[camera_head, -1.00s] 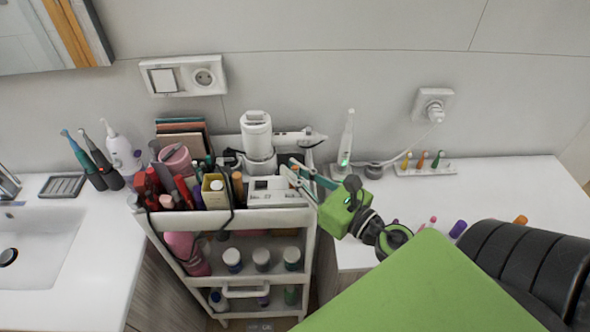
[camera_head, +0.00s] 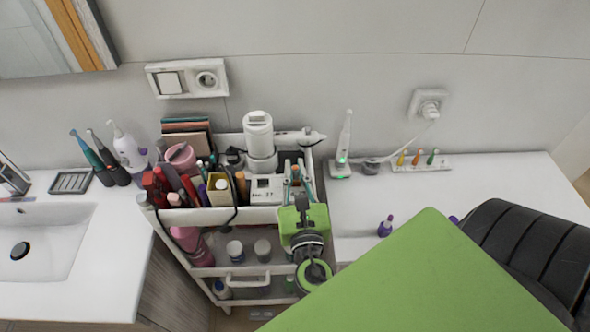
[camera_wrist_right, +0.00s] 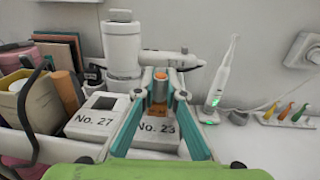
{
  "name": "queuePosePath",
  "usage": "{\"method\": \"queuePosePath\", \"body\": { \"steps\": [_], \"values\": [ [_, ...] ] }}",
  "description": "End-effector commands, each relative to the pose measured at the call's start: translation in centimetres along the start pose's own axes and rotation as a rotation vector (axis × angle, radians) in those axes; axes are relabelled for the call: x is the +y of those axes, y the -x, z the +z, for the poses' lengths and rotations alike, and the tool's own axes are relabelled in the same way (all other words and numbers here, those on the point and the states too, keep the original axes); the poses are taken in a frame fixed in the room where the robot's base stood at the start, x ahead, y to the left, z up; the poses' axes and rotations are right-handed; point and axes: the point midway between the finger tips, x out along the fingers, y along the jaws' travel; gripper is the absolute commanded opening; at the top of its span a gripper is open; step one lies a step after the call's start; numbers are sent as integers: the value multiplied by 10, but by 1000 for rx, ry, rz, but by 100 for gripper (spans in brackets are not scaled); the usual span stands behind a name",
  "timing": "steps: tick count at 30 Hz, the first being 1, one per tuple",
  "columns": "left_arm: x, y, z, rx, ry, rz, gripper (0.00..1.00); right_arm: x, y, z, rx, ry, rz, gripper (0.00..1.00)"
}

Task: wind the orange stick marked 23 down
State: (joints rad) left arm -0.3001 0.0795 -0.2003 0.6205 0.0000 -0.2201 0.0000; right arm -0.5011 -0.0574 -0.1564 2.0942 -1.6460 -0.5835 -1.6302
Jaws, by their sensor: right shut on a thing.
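The orange stick (camera_wrist_right: 160,76) stands upright between the teal fingers of my right gripper (camera_wrist_right: 160,88) in the right wrist view. The gripper is shut on it. An orange part (camera_wrist_right: 157,108) shows lower down, just behind a white block marked No. 23 (camera_wrist_right: 156,128); the fingers partly cover the block. In the head view the right gripper (camera_head: 295,176) is at the right end of the cart's top tray, and the stick is too small to make out clearly. My left gripper is in neither view.
A white block marked No. 27 (camera_wrist_right: 92,122) stands left of the fingers. A white cylindrical device (camera_wrist_right: 122,48) is close behind. The cart's top tray (camera_head: 230,217) is crowded with bottles and tubes on the left. A white toothbrush (camera_head: 346,140) stands on the counter to the right.

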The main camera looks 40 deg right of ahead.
Motion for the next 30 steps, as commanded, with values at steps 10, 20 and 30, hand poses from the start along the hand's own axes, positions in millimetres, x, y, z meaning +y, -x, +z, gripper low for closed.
{"method": "queuePosePath", "body": {
  "steps": [10,20,30],
  "values": [
    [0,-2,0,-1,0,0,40,1,0,0,1,0,-77,0],
    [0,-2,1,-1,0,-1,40,0,0,0,0,1,-80,0],
    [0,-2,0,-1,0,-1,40,0,0,0,0,1,-80,28]
  ]
}}
